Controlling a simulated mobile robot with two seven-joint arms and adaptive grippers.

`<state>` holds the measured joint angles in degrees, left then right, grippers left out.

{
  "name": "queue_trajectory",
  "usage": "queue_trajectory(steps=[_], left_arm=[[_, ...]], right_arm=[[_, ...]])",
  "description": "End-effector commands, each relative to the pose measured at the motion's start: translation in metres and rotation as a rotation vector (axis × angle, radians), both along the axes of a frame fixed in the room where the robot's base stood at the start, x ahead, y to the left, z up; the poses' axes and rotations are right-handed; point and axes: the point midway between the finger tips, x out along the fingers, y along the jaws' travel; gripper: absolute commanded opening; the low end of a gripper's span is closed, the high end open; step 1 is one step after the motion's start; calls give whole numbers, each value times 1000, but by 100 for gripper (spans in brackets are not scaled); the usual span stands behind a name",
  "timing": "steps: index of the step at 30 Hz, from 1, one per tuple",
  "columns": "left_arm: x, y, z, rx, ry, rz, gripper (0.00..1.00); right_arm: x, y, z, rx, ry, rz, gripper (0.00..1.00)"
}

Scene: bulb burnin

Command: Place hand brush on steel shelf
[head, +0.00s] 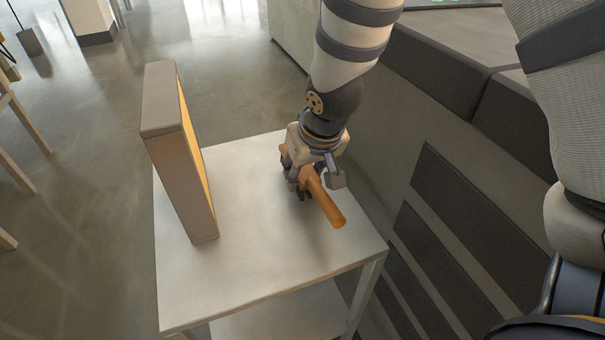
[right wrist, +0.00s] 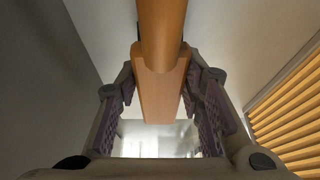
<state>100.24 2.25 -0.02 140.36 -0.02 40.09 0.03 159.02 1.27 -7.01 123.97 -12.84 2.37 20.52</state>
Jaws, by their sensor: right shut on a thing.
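The hand brush has an orange-brown wooden handle (head: 330,208) in the head view. My right gripper (head: 308,186) is shut on it, low over the top of the steel shelf (head: 255,255). The handle sticks out toward the front right; the gripper hides much of the rest. I cannot tell whether the brush touches the shelf top. In the right wrist view the wooden brush (right wrist: 160,85) runs between the two fingers of the gripper (right wrist: 163,105). Its bristles are not clearly seen. My left gripper is not in view.
A tall, thin upright panel (head: 178,160) with a grey frame and orange inner face stands on the shelf's left part; its slats (right wrist: 285,115) show in the right wrist view. The shelf top's front is bare. A dark-panelled grey unit (head: 450,190) stands close on the right.

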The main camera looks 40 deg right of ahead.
Motion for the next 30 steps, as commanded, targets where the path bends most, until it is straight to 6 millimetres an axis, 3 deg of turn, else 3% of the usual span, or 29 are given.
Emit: queue_trajectory(steps=[1, 2, 3, 12, 13, 15, 25, 30], left_arm=[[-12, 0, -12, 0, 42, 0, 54], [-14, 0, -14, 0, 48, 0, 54], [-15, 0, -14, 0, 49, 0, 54], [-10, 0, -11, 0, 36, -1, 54], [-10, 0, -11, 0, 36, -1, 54], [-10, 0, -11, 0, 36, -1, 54], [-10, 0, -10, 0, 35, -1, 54], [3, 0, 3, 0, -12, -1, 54]], right_arm=[[1, 0, -22, -1, 22, 1, 12], [3, 0, -24, -1, 19, 1, 12], [4, 0, -23, -1, 12, 1, 9], [4, 0, -18, 0, 3, 1, 9], [4, 0, -18, 0, 3, 1, 37], [5, 0, -18, 0, 2, 1, 53], [5, 0, -15, 0, 1, 1, 55], [-6, 3, 25, 0, -14, 0, 55]])
